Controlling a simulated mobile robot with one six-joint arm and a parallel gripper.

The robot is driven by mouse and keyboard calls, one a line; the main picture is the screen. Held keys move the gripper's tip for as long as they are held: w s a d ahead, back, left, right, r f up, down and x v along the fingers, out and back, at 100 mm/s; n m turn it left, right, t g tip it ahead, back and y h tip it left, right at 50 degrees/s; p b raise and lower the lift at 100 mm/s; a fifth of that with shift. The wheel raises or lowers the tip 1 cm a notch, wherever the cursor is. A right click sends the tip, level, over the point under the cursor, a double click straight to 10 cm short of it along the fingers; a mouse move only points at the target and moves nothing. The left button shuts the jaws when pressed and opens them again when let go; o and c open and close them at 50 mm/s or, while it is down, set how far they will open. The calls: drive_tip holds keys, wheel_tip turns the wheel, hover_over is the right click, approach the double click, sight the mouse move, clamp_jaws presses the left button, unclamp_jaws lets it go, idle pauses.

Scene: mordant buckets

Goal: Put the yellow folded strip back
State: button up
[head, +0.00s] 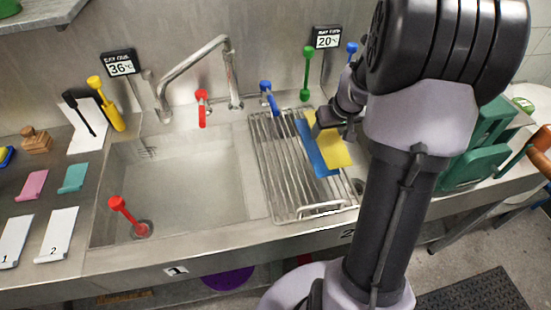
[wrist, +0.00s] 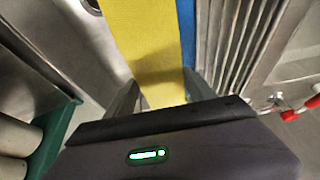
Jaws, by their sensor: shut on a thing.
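The yellow folded strip (head: 335,153) hangs from my gripper (head: 330,126) over the right side of the wire drying rack (head: 282,180). In the wrist view the yellow strip (wrist: 150,45) runs between the two fingers of my gripper (wrist: 160,95), which is shut on it. A blue strip (head: 312,150) lies right beside the yellow one on its left. In the wrist view the blue strip (wrist: 188,35) shows just behind the yellow strip's right edge. I cannot tell whether the yellow strip touches the rack.
The sink basin (head: 180,190) holds a red plunger-like tool (head: 130,218). Pink (head: 33,185) and teal (head: 74,177) pieces and white holders numbered 1 (head: 15,242) and 2 (head: 57,235) lie on the left counter. The faucet (head: 195,65) rises behind. Green items (head: 475,165) stand at right.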

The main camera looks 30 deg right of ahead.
drive_tip(key=b, duration=0.2)
hover_over(274, 153)
drive_tip(key=s, duration=0.1)
drive_tip(key=shift+s+d, duration=0.15)
drive_tip(key=shift+s, duration=0.05)
drive_tip(key=f, duration=0.1)
drive_tip(key=f+b, duration=0.2)
drive_tip(key=shift+w+a+f, duration=0.1)
drive_tip(key=shift+a+f, duration=0.15)
drive_tip(key=shift+f, duration=0.1)
drive_tip(key=shift+r, duration=0.2)
drive_tip(key=shift+f, duration=0.1)
drive_tip(key=o, duration=1)
drive_tip(key=shift+f, duration=0.15)
drive_tip(key=o, duration=0.5)
drive_tip(key=shift+c, duration=0.2)
